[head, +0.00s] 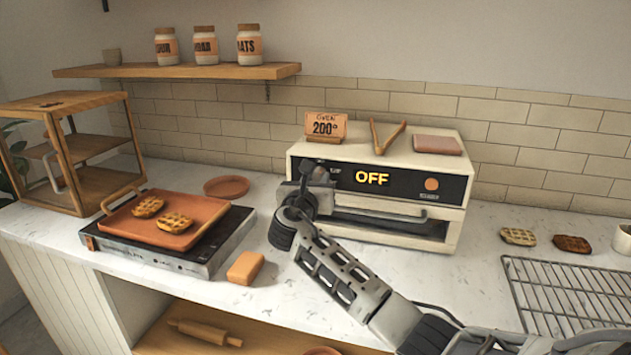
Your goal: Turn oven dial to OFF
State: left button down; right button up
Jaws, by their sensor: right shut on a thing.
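The white oven (455,215) stands against the tiled wall on the counter. Its black front panel carries a lit display (372,178) that reads OFF, with a round orange spot (432,184) to the right. My right gripper (316,170) is at the left end of the panel, shut on the oven dial there. The dial itself is mostly hidden behind the gripper, so I cannot see its pointer. A sign on the oven top (326,126) reads OVEN 200°. My left gripper is not in view.
Tongs (386,138) and a folded cloth (437,145) lie on the oven. Left of it, an orange tray (172,226) with two waffles sits on a hot plate (150,255). A wire rack (570,295) lies at right. A sponge-like block (246,268) lies near the front edge.

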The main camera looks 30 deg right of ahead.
jog(key=n, duration=0.5)
jog(key=shift+f+n, duration=0.1)
jog(key=shift+n, duration=0.3)
dwell(0.4)
jog(key=o, duration=1)
jog(key=shift+s+a, duration=0.1)
jog(key=shift+r+b+v, duration=0.1)
jog(key=shift+b+v, duration=0.2)
jog(key=shift+v, duration=3.65)
jog(key=shift+r+b+v, duration=0.15)
jog(key=shift+b+v, duration=0.1)
jog(key=shift+v, duration=3.7)
